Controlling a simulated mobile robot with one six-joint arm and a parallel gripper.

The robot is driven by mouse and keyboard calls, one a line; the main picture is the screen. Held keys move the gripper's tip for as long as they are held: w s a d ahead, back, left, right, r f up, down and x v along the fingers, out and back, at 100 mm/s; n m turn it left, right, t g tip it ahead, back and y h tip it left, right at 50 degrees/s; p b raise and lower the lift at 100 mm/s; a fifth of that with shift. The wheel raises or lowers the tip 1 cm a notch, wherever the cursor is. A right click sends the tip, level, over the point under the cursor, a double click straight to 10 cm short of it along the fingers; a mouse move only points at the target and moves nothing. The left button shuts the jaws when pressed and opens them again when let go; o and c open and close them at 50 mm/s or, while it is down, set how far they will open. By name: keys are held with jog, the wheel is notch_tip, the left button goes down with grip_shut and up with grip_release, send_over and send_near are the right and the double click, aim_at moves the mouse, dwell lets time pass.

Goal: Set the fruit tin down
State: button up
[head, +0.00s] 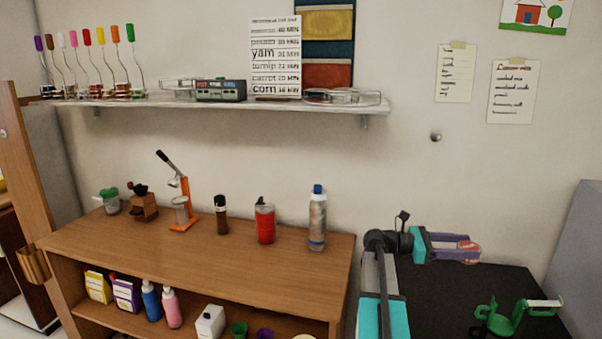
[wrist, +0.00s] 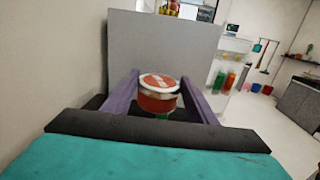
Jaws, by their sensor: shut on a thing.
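The fruit tin (wrist: 158,97) is a small round tin with a red body and a white and red lid. My gripper (head: 470,251) is shut on it, with one purple finger on each side in the wrist view. In the head view only a bit of the tin (head: 473,246) shows at the fingertips, at the right. My gripper holds it above the black surface (head: 430,290). The tin's underside is hidden in both views.
A green holder (head: 508,318) with a pale bar stands on the black surface below the gripper. A grey panel (head: 580,240) rises at the right.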

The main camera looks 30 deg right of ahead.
jog(key=w+a+f+n+t+h, duration=0.2)
jog(key=w+a+t, duration=0.1)
jog(key=w+a, duration=0.35)
jog(key=w+a+f+n+t+h, duration=0.1)
jog(key=w+a+f+n+t, duration=0.1)
jog(key=w+a, duration=0.45)
jog(key=w+a+f+n+t, duration=0.2)
jog(key=w+a+t, duration=0.2)
jog(key=a, duration=0.6)
jog(key=w+a+f+n+t, duration=0.2)
jog(key=w+a, duration=0.5)
jog(key=a, duration=0.4)
jog(key=w+a+f+n+t, duration=0.2)
jog(key=w+a+n+t, duration=0.2)
jog(key=a, duration=0.6)
jog(key=shift+w+a+f+t+h, duration=0.2)
jog(key=shift+w+t, duration=0.5)
jog(key=shift+w+a+f+t+h, duration=0.2)
jog(key=shift+w+t, duration=0.45)
jog(key=shift+t, duration=0.05)
jog(key=a+f+n+t+y, duration=0.3)
jog(key=a+n+t, duration=0.15)
jog(key=a, duration=1.35)
notch_tip(320, 180, down, 7)
jog(key=b, duration=0.6)
jog(key=shift+w+a+t+b, duration=0.15)
jog(key=shift+w+t+b, duration=0.05)
jog(key=shift+t+b, duration=0.2)
jog(key=shift+m, duration=0.25)
